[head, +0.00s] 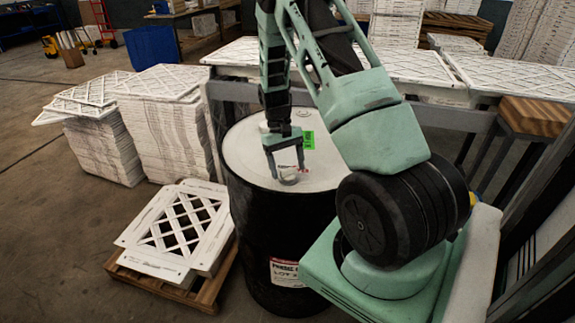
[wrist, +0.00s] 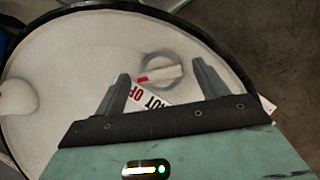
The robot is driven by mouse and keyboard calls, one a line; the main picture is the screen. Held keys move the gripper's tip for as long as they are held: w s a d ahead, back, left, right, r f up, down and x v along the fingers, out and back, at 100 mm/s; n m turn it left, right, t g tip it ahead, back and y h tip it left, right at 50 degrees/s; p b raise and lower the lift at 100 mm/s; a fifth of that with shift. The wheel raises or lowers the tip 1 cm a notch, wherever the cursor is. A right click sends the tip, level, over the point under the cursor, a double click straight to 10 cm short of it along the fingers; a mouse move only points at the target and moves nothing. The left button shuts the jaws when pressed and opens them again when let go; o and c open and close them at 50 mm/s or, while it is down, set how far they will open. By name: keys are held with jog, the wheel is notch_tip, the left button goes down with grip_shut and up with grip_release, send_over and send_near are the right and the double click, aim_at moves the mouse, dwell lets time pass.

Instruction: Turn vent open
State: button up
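The vent (wrist: 163,72) is a round grey knob with a pale bar handle and a red mark at one end, set in the white lid of a black drum (head: 262,235). In the head view the vent (head: 289,181) shows as a grey ring near the lid's front. My gripper (head: 288,172) is above the lid, pointing down, with its fingers spread. In the wrist view my gripper (wrist: 161,68) has one finger on each side of the vent's handle, with gaps to both. I cannot tell how far above the handle the fingertips are.
A white tag (wrist: 148,97) with red and black letters lies near the vent, partly hidden by my gripper. A pale round cap (wrist: 18,98) is at the lid's left. Filters on a pallet (head: 205,290) stand left of the drum.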

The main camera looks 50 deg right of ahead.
jog(key=shift+r, duration=0.1)
jog(key=b+v, duration=0.2)
jog(key=v, duration=1.5)
jog(key=shift+w, duration=0.15)
jog(key=s+a+r+n+t, duration=0.2)
jog(key=a+n, duration=0.4)
jog(key=a, duration=2.2)
jog(key=s+a+f+n+t, duration=0.1)
jog(key=s+a+n, duration=0.2)
jog(key=s+a, duration=0.4)
jog(key=s+a+f+n+t+h, duration=0.1)
jog(key=s+a+n, duration=0.2)
jog(key=s+a, duration=0.5)
jog(key=s, duration=0.7)
jog(key=shift+a, duration=0.3)
